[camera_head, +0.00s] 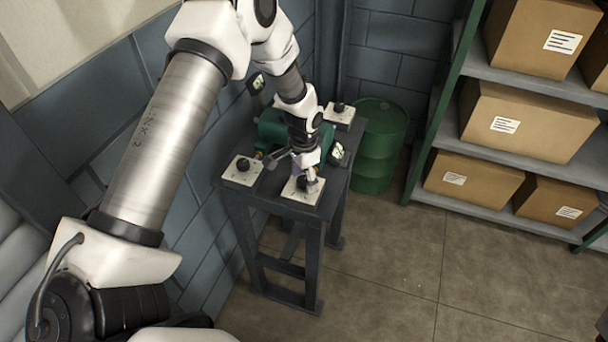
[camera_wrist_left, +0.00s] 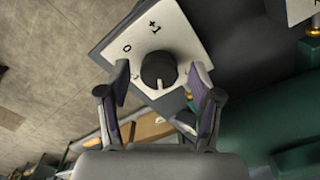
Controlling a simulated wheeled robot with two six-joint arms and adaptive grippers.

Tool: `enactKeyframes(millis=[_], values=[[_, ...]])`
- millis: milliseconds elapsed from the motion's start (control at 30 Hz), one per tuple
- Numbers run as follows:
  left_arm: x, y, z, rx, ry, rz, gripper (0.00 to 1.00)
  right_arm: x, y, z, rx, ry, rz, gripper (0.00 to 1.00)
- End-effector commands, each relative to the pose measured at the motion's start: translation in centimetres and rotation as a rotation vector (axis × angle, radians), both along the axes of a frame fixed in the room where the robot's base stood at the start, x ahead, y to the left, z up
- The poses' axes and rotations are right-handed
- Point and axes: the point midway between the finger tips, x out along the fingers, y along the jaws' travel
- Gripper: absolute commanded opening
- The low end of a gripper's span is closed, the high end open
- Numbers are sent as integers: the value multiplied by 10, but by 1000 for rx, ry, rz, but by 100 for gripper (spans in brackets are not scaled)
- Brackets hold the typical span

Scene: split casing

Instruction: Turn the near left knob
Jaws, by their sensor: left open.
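A black round knob (camera_wrist_left: 158,68) stands on a white plate (camera_wrist_left: 180,38) marked "0" and "+1". A pale mark on the knob faces the bottom of the wrist view. My left gripper (camera_wrist_left: 161,72) is open, with one fingertip on each side of this knob and a gap visible on both sides. In the head view my left gripper (camera_head: 306,179) is over the white plate (camera_head: 295,195) at the table's near corner, partly hiding the knob. Another black knob (camera_head: 242,164) sits on a white plate at the table's left corner. My right gripper is not in view.
A green machine (camera_head: 274,130) stands on the dark table (camera_head: 252,195) behind my gripper. A third knob plate (camera_head: 340,117) is at the far corner. A green drum (camera_head: 378,150) and shelves with boxes (camera_head: 470,182) stand to the right. The wall is close on the left.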

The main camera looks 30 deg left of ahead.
Motion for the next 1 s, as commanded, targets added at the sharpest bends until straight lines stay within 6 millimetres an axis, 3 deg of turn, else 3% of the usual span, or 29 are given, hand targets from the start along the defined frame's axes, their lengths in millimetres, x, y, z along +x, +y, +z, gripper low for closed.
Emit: enactKeyframes(millis=[67,100,200,267,667,1000], values=[[0,0,0,0,0,0,64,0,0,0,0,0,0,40],[0,0,0,0,0,0,57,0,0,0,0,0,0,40],[0,0,0,0,0,1,22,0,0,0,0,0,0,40],[0,0,0,-1,0,1,4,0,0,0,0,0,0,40],[-1,0,-1,-1,3,-31,4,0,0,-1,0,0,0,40],[-1,0,-2,-2,4,-222,4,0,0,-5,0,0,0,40]])
